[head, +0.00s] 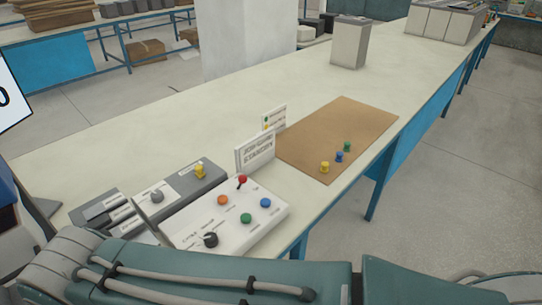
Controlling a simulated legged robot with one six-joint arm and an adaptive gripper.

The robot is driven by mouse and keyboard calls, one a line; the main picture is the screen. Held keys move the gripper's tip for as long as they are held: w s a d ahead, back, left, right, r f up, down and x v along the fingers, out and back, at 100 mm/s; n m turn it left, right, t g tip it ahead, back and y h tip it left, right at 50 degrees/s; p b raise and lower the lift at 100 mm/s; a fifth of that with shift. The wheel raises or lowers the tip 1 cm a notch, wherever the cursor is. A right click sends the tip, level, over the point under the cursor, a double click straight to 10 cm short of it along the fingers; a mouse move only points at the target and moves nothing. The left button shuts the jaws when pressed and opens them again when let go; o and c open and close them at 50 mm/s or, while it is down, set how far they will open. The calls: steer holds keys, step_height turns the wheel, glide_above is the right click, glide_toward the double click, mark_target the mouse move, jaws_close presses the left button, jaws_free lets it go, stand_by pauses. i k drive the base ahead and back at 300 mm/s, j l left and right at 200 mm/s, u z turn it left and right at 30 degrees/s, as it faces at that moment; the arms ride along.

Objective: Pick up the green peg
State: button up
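The green peg (347,147) is small and stands on a brown mat (350,118) near the mat's front right edge. A blue peg (339,157) stands just in front of it, and a yellow peg (325,167) stands further to the front left. The three form a short slanting row. My gripper is not in view. Only links of my arm cross the bottom of the picture, well short of the pegs.
A white control panel (185,236) with coloured knobs, including a green one (246,218), and grey boxes stand at the front left of the long table (130,150). A small standing sign (255,150) is left of the mat. A grey-white box (350,42) stands behind.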

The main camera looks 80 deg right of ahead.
mark_target(347, 144)
steer(key=k+j+z, duration=0.35)
steer(key=k, duration=0.2)
steer(key=z, duration=2.65)
steer(key=i+l+z, duration=0.15)
steer(key=i+z, duration=0.45)
steer(key=i, duration=0.2)
steer(key=i+l+u, duration=0.15)
steer(key=i+u, duration=0.15)
steer(key=i, duration=0.25)
steer(key=i+l+u, duration=0.35)
steer(key=i, duration=0.2)
steer(key=i+l+u, duration=0.3)
steer(key=i, duration=0.25)
